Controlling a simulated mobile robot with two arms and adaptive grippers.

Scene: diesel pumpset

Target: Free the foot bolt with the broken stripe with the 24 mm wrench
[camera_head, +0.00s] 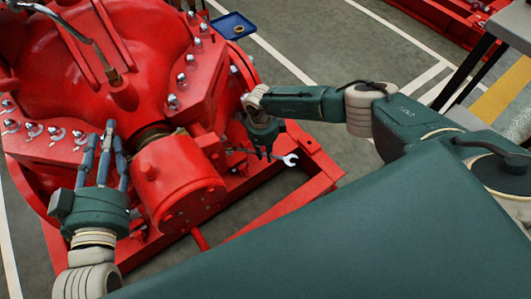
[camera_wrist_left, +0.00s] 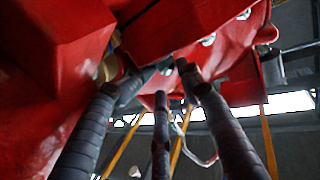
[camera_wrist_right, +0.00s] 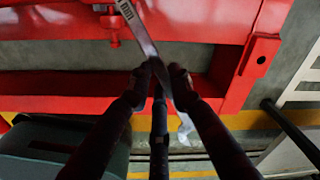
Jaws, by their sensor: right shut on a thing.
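My right gripper (camera_head: 267,152) is shut on a silver wrench (camera_head: 291,160) beside the pump's red base frame. The wrench's open jaw sticks out to the right of the fingers. In the right wrist view the wrench (camera_wrist_right: 146,38) runs up from between the fingertips (camera_wrist_right: 158,72), with dark marking near the top edge; I cannot read its size. A small red bolt-like part (camera_wrist_right: 112,22) is close to its upper end; contact is unclear. No broken stripe can be made out. My left gripper (camera_head: 106,140) is open and empty, its fingers spread in front of the red pump casing.
The red pump (camera_head: 150,55) has several silver nuts and studs along its flanges. A red cylindrical housing (camera_head: 178,190) lies between my grippers. A blue tray (camera_head: 232,25) with a small ring-like part is behind the pump.

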